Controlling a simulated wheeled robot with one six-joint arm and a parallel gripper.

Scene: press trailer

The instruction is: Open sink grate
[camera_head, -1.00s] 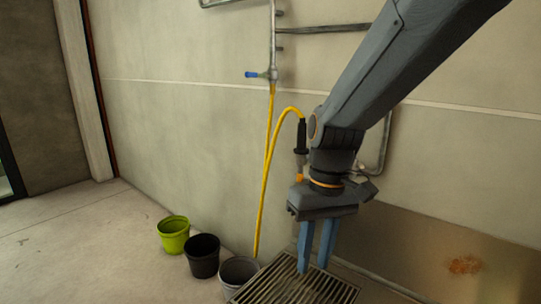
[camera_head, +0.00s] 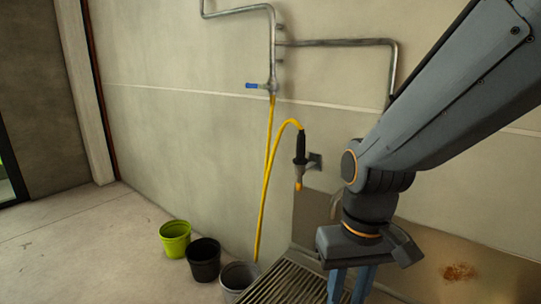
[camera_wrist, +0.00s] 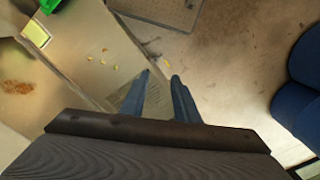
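The sink grate (camera_head: 283,284) is a dark slatted metal panel at the bottom of the head view, lying flat against the wall's foot and cut off by the picture edge. My gripper (camera_head: 348,286) hangs at the grate's right side in that view, its two blue-grey fingers pointing down with tips cut off. In the wrist view my gripper (camera_wrist: 160,76) shows two fingers a small gap apart, with nothing between them. A greenish-grey patch beside the left finger may be part of the grate, but it is too small to tell. I cannot tell whether the fingers touch the grate.
A green bucket (camera_head: 175,239), a black bucket (camera_head: 204,259) and a grey bucket (camera_head: 239,276) stand left of the grate. A yellow hose (camera_head: 266,190) hangs from a pipe on the wall. A stained metal panel (camera_head: 420,255) is behind my gripper. Floor at left is clear.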

